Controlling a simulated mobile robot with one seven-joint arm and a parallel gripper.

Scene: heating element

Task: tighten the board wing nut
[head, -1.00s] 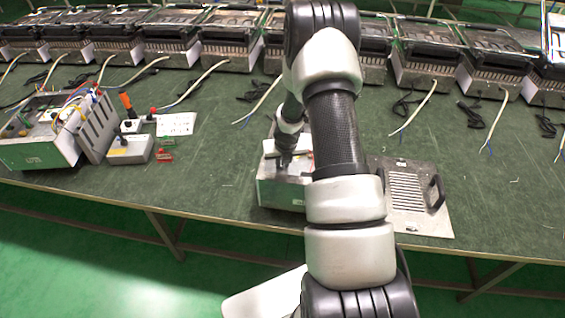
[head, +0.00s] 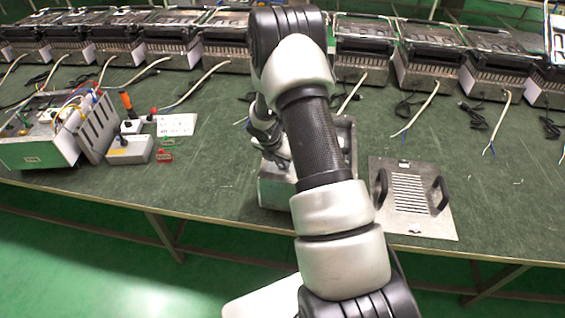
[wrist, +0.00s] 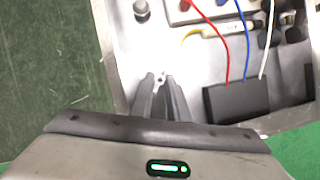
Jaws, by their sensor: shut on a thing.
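The open metal box (head: 275,192) stands on the bench, partly behind my arm in the head view. In the wrist view its pale metal floor (wrist: 190,65) lies below my gripper. My gripper (wrist: 161,84) points down into the box, with its fingers close together. A small light grey metal piece (wrist: 160,77), likely the board wing nut, shows at the fingertips; the fingers hide most of it. My fingertips are hidden in the head view. A grey round post (wrist: 141,10) stands near the box's upper left in the wrist view.
Beside the fingers are a black block (wrist: 235,98) and red, blue and white wires (wrist: 225,45). A slotted plate with two handles (head: 408,200) lies right of the box. A wired unit (head: 45,140) stands at left; several heaters (head: 415,55) line the back.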

